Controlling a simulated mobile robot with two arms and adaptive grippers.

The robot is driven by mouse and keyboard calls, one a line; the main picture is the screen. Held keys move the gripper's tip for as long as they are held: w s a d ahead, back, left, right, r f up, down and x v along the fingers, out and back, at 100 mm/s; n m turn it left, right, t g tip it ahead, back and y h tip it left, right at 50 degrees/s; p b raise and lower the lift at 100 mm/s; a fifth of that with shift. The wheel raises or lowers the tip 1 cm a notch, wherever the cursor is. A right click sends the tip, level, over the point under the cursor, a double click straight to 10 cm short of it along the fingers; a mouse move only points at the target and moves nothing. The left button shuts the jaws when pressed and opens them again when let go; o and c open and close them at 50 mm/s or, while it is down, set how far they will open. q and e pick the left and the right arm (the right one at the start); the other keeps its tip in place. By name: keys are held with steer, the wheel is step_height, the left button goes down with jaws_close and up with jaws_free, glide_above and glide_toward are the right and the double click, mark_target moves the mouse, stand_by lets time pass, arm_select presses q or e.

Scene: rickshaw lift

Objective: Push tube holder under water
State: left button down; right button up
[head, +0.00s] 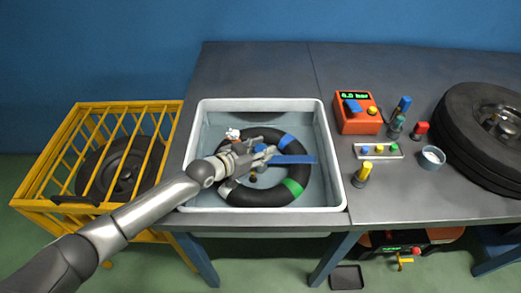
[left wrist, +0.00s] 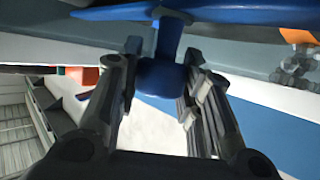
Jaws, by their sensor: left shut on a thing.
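A white basin (head: 329,150) set into the grey bench holds water and a black inner tube (head: 258,196) with blue and green bands. My left gripper (head: 258,155) is over the middle of the tube. It is shut on the blue tube holder (head: 296,160), whose flat blue bar reaches right across the tube. In the left wrist view my left gripper (left wrist: 163,85) has its fingers on either side of the tube holder's knob (left wrist: 160,78). I cannot tell how deep the tube sits. My right gripper is out of view.
A small white and red item (head: 233,133) is at the tube's upper left. An orange pressure box (head: 358,122), coloured bottles, a small rack (head: 379,156), a white cup (head: 432,158) and a wheel (head: 483,130) stand right. A yellow cage (head: 82,208) stands left.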

arm_select(q)
steer(key=shift+s+f, duration=0.2)
steer(key=shift+f, duration=0.25)
steer(key=c, duration=1.3)
jaws_free()
steer(key=shift+c, duration=0.2)
steer(key=o, duration=0.4)
steer(key=shift+w+r, duration=0.1)
steer(key=shift+w, duration=0.05)
steer(key=shift+c, duration=0.2)
steer(key=shift+a+r, duration=0.1)
steer(key=shift+r, duration=0.05)
steer(key=v, duration=1.2)
